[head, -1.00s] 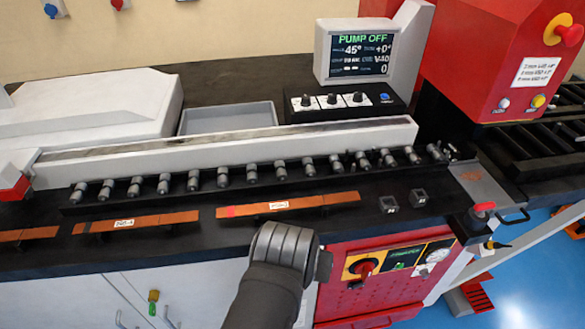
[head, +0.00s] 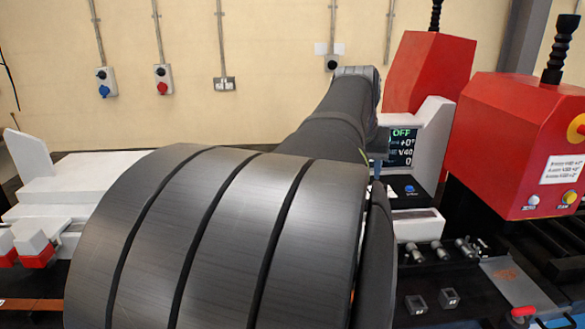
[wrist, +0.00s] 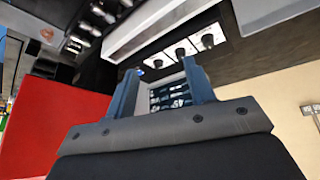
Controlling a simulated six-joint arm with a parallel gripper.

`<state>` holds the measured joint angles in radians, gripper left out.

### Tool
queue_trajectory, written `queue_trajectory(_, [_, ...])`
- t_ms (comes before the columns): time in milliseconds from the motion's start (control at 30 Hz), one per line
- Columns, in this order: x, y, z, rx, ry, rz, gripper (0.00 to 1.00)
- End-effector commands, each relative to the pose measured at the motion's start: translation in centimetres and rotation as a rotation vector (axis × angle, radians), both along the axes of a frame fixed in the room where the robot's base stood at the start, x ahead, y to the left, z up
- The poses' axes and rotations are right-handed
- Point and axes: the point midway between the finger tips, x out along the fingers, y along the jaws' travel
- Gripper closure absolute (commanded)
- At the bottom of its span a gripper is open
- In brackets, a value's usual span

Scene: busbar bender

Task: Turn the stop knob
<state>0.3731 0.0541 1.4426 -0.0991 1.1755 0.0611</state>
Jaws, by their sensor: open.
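Three dark knobs sit in a row on a white-labelled strip of a black control box in the wrist view: a right one (wrist: 207,40), a middle one (wrist: 181,52) and a left one (wrist: 158,64). The labels are too small to read, so I cannot tell which is the stop knob. My gripper (wrist: 160,80) is open, its two blue-grey fingers apart and empty, close to the knob row but apart from it. In the head view my arm hides the knobs and most of the gripper; the box's blue button (head: 409,189) shows.
The monitor (head: 423,135) stands close behind my arm, its screen partly hidden. Its lit screen (wrist: 168,95) shows between my fingers. A red machine housing (head: 520,145) stands to the right. A beige wall with sockets (head: 223,84) is behind.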

Motion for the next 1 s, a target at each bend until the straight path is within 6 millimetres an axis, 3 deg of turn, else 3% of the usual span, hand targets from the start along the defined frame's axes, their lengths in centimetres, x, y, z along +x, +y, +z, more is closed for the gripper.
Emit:
queue_trajectory(33, [2.1, -0.2, 0.3, 0.016, 0.006, -0.035, 0.51])
queue_trajectory(200, [7.6, -0.8, 1.3, 0.063, 0.021, -0.178, 0.51])
queue_trajectory(400, [11.9, -0.9, 1.4, 0.097, 0.027, -0.307, 0.51])
queue_trajectory(667, [13.5, -1.1, 0.9, 0.106, 0.028, -0.356, 0.51])
queue_trajectory(1000, [15.1, -2.8, -5.1, 0.106, 0.03, -0.354, 0.51])
